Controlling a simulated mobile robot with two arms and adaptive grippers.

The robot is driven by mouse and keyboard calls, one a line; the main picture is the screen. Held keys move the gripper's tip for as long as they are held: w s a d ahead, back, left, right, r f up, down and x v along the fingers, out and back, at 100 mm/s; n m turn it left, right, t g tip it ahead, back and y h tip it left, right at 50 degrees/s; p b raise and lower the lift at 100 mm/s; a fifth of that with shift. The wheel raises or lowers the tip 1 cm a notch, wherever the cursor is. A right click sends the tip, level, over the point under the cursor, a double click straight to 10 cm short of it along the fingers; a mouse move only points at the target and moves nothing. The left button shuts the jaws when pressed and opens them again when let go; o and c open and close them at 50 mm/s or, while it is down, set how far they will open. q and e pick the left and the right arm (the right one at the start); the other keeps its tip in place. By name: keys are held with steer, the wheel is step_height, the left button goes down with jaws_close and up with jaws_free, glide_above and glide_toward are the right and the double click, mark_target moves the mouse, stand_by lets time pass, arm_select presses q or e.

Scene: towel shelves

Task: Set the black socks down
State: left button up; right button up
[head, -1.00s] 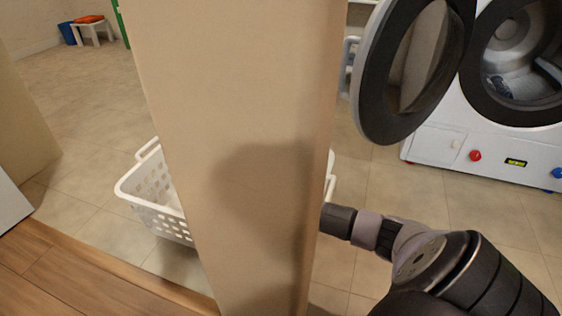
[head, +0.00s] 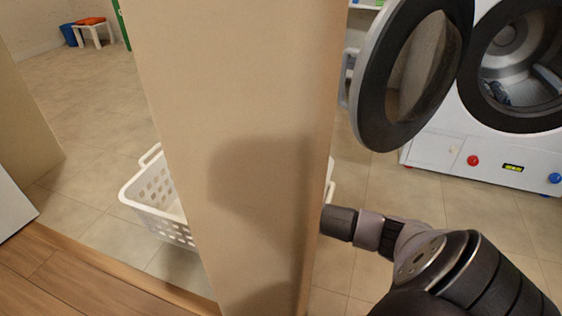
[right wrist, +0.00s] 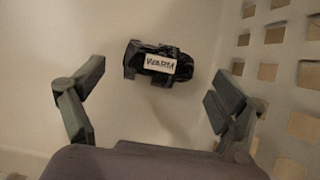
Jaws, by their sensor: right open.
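The black socks (right wrist: 150,62), a dark bundle with a white label reading WARM, show in the right wrist view against the pale inside of the basket. My right gripper (right wrist: 155,110) is open, its fingers wide apart on either side and short of the socks, not touching them. In the head view a wall end hides the right gripper, and only the right arm reaches behind it. The white laundry basket (head: 155,205) stands on the tiles, its middle hidden by the wall; its perforated side (right wrist: 285,75) shows in the wrist view. My left gripper is not in view.
The beige wall end (head: 235,110) stands close in front, beside my right arm. A washing machine (head: 445,150) with its round door (head: 372,115) swung open is at the right, dark items in its drum.

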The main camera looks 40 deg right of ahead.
steer(key=p+v, duration=0.3)
steer(key=v, duration=0.5)
steer(key=shift+p, duration=0.3)
